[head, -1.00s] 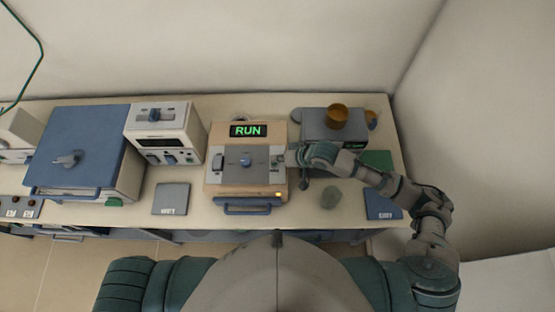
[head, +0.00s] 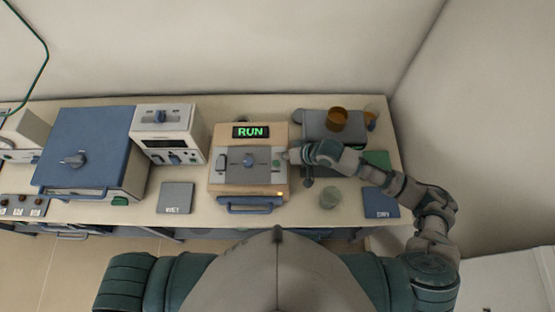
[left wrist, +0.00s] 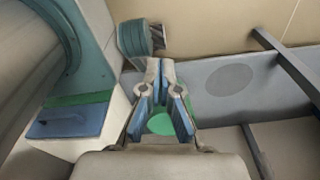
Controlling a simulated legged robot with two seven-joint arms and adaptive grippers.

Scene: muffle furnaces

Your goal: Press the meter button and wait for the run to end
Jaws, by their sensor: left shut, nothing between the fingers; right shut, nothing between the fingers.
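The meter appears to be the tan box (head: 215,185) in the middle of the bench in the head view. Its display (head: 250,132) reads RUN in green, and a small orange light (head: 280,194) glows at its lower right front. A blue knob (head: 248,161) sits in the middle of its grey panel. My right gripper (head: 291,155) is shut and empty at the box's right edge; I cannot tell whether it touches a button there. My left gripper (left wrist: 160,65) is shut and empty in the left wrist view, and is out of the head view.
A blue-topped furnace (head: 90,140) and a white instrument (head: 168,120) stand left of the box. A grey pad marked WET (head: 175,197) lies before them. A grey unit (head: 318,120) bearing an amber cup (head: 337,119), a greenish cup (head: 330,197) and a blue pad (head: 380,202) are at right.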

